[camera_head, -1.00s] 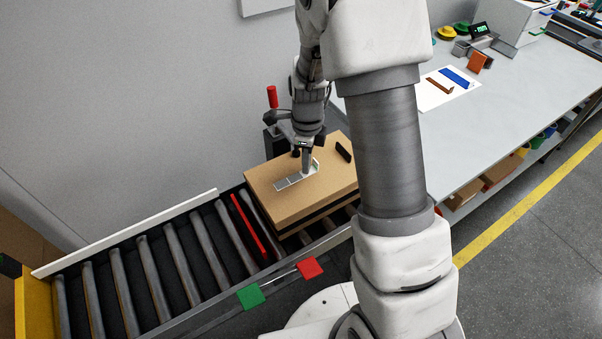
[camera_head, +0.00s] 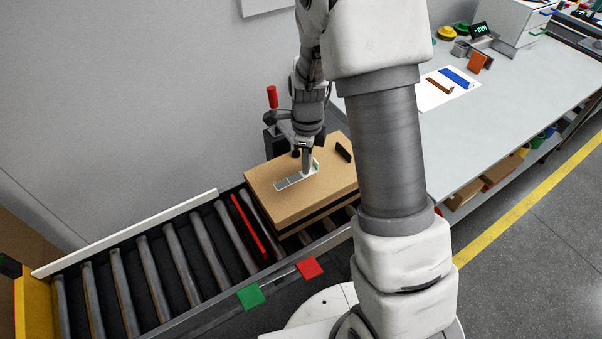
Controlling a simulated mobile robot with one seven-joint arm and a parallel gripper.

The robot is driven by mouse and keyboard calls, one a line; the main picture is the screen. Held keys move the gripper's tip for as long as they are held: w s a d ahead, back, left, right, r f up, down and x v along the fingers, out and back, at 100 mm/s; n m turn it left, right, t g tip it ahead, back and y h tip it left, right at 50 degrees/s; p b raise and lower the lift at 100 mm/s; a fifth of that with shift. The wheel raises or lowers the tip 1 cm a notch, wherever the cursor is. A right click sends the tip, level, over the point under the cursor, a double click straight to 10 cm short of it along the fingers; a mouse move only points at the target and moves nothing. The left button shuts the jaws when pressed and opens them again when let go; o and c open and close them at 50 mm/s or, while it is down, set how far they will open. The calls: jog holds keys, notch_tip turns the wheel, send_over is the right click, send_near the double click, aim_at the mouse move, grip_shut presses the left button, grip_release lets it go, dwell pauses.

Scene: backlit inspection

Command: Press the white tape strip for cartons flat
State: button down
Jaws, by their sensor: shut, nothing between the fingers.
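The white tape strip (camera_head: 289,183) lies on top of a brown carton (camera_head: 270,192). It looks pale grey-white and runs from the left part of the carton's top toward its middle. My gripper (camera_head: 307,172) points down over the strip's right end, with its fingers shut and nothing between them. The fingertips appear to be at or very close to the strip; I cannot tell whether they touch. A small green-and-white piece (camera_head: 315,165) shows just right of the fingers, partly hidden by them.
The carton sits on a roller conveyor (camera_head: 150,272) with a red bar (camera_head: 249,226) to its left. A black item (camera_head: 343,151) lies on the carton's right side. A red-topped post (camera_head: 272,97) stands behind. A grey workbench (camera_head: 500,110) is at right.

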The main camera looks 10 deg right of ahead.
jog(key=shift+f, duration=0.4)
jog(key=shift+r, duration=0.1)
dwell(0.5)
jog(key=shift+r+p, duration=1.5)
jog(key=shift+r, duration=0.55)
notch_tip(320, 180, up, 17)
jog(key=shift+r, duration=0.2)
jog(key=shift+s, duration=0.1)
